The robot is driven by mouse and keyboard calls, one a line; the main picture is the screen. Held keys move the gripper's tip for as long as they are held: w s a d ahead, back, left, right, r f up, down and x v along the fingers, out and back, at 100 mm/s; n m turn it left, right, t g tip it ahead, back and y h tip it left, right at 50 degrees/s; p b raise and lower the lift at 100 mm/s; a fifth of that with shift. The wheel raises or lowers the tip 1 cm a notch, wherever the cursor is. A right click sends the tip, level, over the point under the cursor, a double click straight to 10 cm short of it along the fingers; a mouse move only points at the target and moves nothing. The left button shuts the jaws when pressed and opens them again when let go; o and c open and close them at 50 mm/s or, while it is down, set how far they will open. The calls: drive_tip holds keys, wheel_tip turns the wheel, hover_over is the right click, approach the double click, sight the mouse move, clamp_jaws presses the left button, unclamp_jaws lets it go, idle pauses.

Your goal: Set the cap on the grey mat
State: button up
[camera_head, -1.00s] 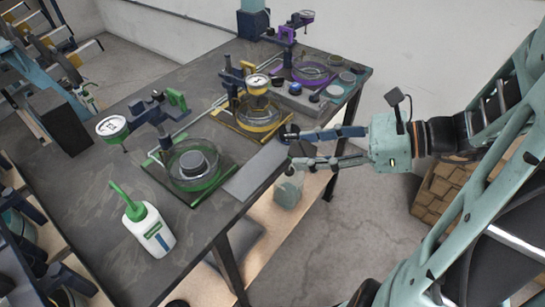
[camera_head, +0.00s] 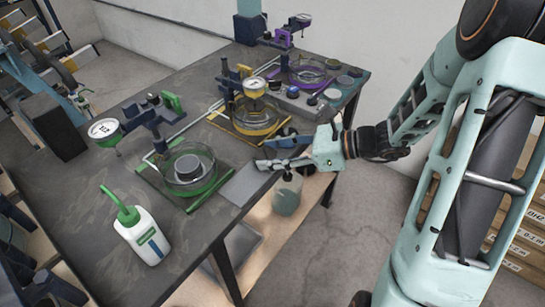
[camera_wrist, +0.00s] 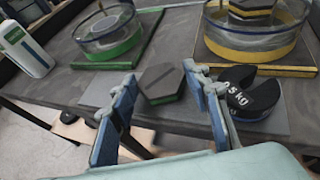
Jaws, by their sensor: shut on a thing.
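The cap (camera_wrist: 162,84) is a dark hexagonal piece with a thin green lower edge, seen in the wrist view between my two fingertips. My gripper (camera_wrist: 160,80) is shut on it from both sides. In the head view my gripper (camera_head: 266,164) reaches over the table's front edge, and its fingers hide the cap. The grey mat (camera_head: 238,187) lies there flat, just left of and below the fingertips; it also shows in the wrist view (camera_wrist: 190,114) behind and under the cap. I cannot tell whether the cap touches the mat.
A black kg-marked weight (camera_wrist: 250,95) lies close right of my fingers. Behind stand a green-rimmed dish (camera_head: 188,172) and a yellow-rimmed dish (camera_head: 255,118), each with a gauge stand. A white bottle (camera_head: 144,236) stands at the left front. Jars and a purple dish (camera_head: 306,72) fill the far end.

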drive_tip(key=shift+f, duration=0.45)
drive_tip(key=shift+f, duration=0.2)
drive_tip(key=o, duration=1.1)
drive_tip(key=shift+r, duration=0.1)
drive_tip(key=shift+d+r, duration=0.2)
drive_tip(key=v, duration=1.1)
drive_tip(key=shift+s+d+p, duration=0.2)
drive_tip(key=shift+d+p, duration=0.1)
drive_tip(key=shift+p, duration=0.05)
